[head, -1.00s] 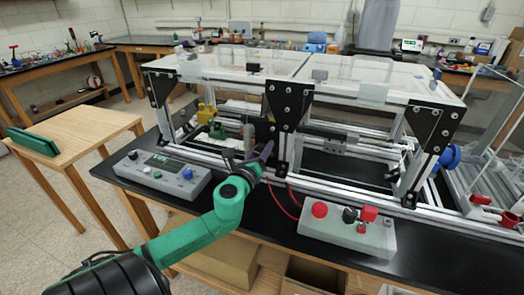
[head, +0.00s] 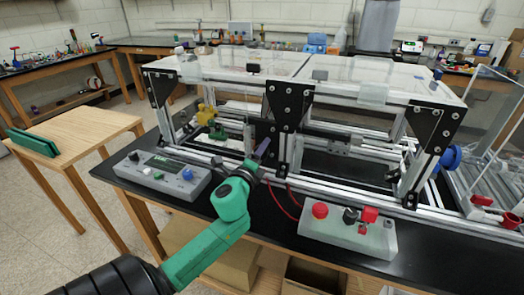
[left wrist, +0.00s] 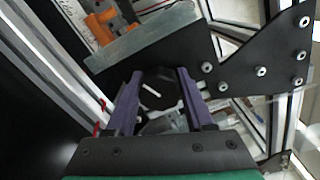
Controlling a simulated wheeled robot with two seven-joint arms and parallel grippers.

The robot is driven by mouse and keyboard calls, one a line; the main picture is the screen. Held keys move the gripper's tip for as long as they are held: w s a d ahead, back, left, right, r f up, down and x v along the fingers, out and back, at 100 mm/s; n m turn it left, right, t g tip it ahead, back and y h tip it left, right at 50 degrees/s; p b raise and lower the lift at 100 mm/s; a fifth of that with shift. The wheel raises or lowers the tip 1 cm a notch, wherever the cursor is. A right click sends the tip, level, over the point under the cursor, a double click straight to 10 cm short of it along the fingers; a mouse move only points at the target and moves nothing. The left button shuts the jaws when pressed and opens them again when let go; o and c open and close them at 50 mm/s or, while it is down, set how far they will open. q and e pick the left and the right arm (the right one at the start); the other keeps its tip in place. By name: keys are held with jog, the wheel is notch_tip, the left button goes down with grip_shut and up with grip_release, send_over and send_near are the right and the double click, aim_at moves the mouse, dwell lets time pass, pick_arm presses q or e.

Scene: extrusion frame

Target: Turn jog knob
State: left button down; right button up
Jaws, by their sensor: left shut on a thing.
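My left gripper (head: 262,150) reaches the front of the extrusion frame, beside its middle black bracket plate (head: 287,105). In the left wrist view, its two purple fingers (left wrist: 152,92) are shut on a dark round knob (left wrist: 160,92) with a short white line on its face. I take this as the jog knob. In the head view the gripper and wrist hide the knob, so I cannot make it out there. My right gripper is not in view.
A grey control box (head: 163,178) with a display and knobs stands to the left. Another box (head: 347,236) with a red button (head: 320,210) stands to the right. Red cables run near the gripper. A blue knob (head: 449,157) sits at the frame's right end.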

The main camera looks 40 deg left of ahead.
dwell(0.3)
pick_arm(q)
jog(key=c, duration=0.5)
grip_release()
jog(key=shift+c, duration=0.2)
jog(key=shift+s, duration=0.1)
jog(key=b+v, duration=0.2)
jog(key=v, duration=1.2)
jog(key=shift+s+b, duration=0.3)
jog(key=shift+b, duration=0.05)
jog(key=shift+d, duration=0.1)
